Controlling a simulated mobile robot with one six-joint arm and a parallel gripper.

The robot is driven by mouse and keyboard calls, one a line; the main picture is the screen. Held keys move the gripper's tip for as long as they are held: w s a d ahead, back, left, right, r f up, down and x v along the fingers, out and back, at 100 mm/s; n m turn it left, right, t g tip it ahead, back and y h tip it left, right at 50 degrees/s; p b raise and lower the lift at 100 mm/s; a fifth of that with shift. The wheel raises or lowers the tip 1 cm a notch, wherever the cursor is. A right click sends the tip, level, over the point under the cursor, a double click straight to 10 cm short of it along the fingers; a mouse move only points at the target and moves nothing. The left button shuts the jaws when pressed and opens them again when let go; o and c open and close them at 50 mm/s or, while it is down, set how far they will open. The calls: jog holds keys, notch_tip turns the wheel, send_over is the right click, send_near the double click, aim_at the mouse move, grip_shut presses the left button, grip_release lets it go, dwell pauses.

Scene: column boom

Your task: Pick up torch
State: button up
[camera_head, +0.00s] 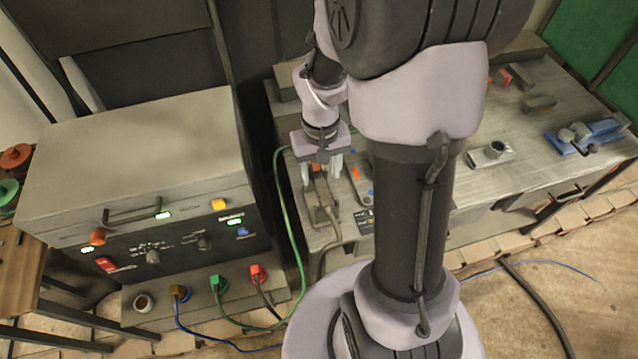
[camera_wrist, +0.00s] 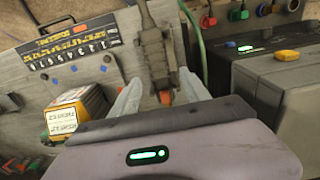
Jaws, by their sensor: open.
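The torch (camera_head: 323,203) lies on the near left end of the metal workbench, a dark grey-brown tool with a cable at its lower end. In the wrist view the torch (camera_wrist: 155,48) runs up the middle, in line with the gap between my fingers. My gripper (camera_head: 321,171) is open and points down over the torch's far end. In the wrist view my gripper (camera_wrist: 158,88) has one pale finger on each side of the torch. I see no clear contact, and the palm hides the torch's near end.
A grey power unit (camera_head: 150,170) stands close on the left. A green cable (camera_head: 287,205) runs between it and the workbench (camera_head: 420,215). A yellow-and-black box (camera_wrist: 78,108) sits beside my gripper in the wrist view. A blue vise (camera_head: 590,135) is at the far right.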

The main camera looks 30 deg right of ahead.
aim_at(319, 178)
jog(key=f, duration=0.2)
jog(key=f+b, duration=0.1)
jog(key=f, duration=0.1)
jog(key=shift+w, duration=0.25)
jog(key=shift+r, duration=0.15)
grip_shut()
jog(key=shift+r, duration=0.1)
